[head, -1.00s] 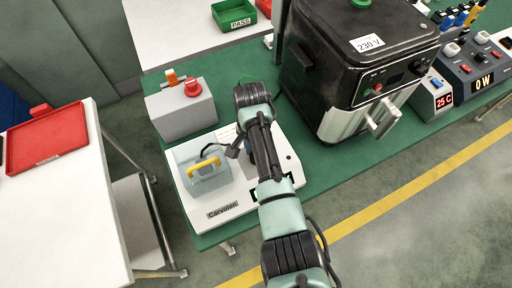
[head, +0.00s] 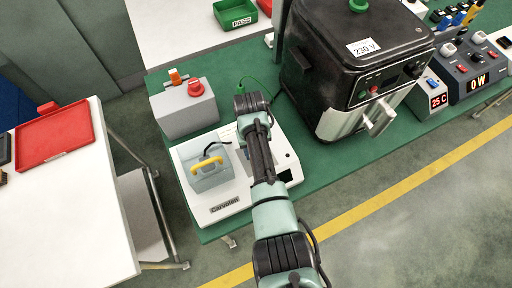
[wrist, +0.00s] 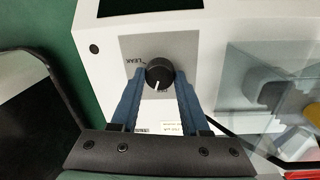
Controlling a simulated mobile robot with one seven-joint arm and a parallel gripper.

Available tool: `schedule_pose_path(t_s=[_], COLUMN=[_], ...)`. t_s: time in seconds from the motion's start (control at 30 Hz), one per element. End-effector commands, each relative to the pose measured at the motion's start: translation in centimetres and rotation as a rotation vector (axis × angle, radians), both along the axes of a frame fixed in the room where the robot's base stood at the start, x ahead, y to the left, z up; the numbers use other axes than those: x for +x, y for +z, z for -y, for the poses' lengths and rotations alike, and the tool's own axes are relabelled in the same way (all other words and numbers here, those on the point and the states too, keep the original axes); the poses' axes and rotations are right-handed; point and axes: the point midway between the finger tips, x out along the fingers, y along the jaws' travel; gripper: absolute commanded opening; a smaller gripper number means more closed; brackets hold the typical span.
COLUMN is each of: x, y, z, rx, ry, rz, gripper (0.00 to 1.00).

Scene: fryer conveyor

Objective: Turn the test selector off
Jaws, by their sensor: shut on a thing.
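The test selector is a black round knob (wrist: 160,72) with a white pointer line, on a grey panel of the white tester (wrist: 219,22). In the wrist view the line points down the picture, slightly left. A "LEAK" label shows left of the knob; another label below it is partly hidden. My gripper (wrist: 160,78) has its two blue fingers shut on the knob, one on each side. In the head view the tester (head: 222,210), marked "Carvolen", sits on the green bench, and my arm hides the knob and the gripper.
A clear box with a yellow handle (head: 207,164) sits on the tester, left of my arm. A grey box with a red button (head: 195,88) stands behind. The black fryer (head: 340,60) marked "230 V" is to the right. A red tray (head: 55,137) lies on the left table.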

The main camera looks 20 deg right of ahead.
Motion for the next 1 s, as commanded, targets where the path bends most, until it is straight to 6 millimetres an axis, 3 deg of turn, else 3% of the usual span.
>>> schedule_pose_path(t_s=[0.43,1.0], x=[-0.09,-0.08], y=[0.04,-0.01], z=[-0.01,0.00], rx=[0.000,0.000], ry=[0.300,0.382], rz=[-0.001,-0.001], gripper=[0.00,0.00])
